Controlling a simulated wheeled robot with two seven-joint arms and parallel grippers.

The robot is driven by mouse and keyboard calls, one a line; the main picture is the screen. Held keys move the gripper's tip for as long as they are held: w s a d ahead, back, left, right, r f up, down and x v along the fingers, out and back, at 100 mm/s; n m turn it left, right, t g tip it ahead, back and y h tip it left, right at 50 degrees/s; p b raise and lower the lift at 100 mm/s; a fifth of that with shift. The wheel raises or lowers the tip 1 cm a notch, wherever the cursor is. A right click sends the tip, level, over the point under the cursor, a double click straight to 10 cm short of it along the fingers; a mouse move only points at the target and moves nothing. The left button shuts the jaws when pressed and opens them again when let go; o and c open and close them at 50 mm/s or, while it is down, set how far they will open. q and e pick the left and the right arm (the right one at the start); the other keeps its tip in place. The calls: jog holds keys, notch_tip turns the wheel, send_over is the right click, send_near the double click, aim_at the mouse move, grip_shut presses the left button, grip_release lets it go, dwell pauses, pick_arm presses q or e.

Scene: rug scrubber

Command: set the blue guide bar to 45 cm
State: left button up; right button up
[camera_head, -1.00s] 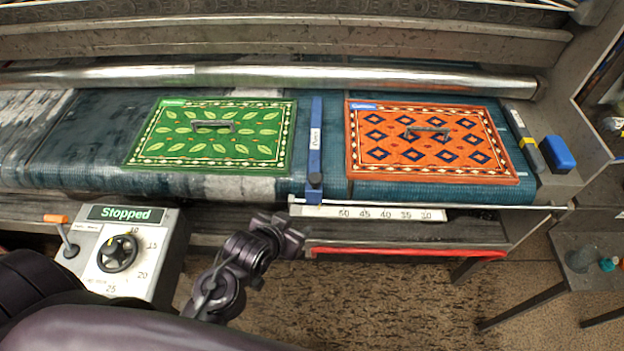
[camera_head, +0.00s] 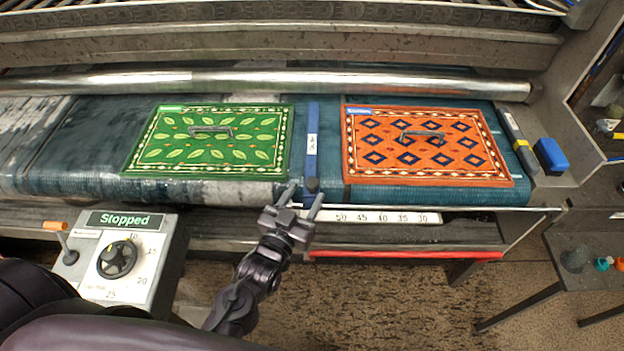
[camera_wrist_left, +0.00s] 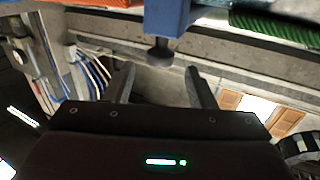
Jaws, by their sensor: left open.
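The blue guide bar (camera_head: 311,150) lies across the belt between the green rug and the orange rug. Its dark knob (camera_head: 312,185) is at the near end, left of the 50 mark on the white scale (camera_head: 385,217), which reads 50 to 30 from left to right. My left gripper (camera_head: 304,201) is open just in front of the knob, its fingers pointing at it. In the left wrist view the knob (camera_wrist_left: 160,52) hangs from the blue bar (camera_wrist_left: 166,16), ahead of and between the open fingers (camera_wrist_left: 158,85). I cannot tell whether they touch it. My right gripper is not in view.
The green rug (camera_head: 210,142) and orange rug (camera_head: 428,147) lie on the belt, each with a handle-like piece on top. A control box (camera_head: 121,258) reading "Stopped" stands at the lower left. A blue block (camera_head: 553,155) sits at the right end. A thin rail runs along the front edge.

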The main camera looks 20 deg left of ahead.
aim_at(310, 188)
pick_arm(q)
jog(key=w, duration=0.3)
jog(key=w+p, duration=0.1)
jog(key=w, duration=0.1)
jog(key=shift+d, duration=0.25)
grip_shut()
jog(key=shift+d, duration=0.1)
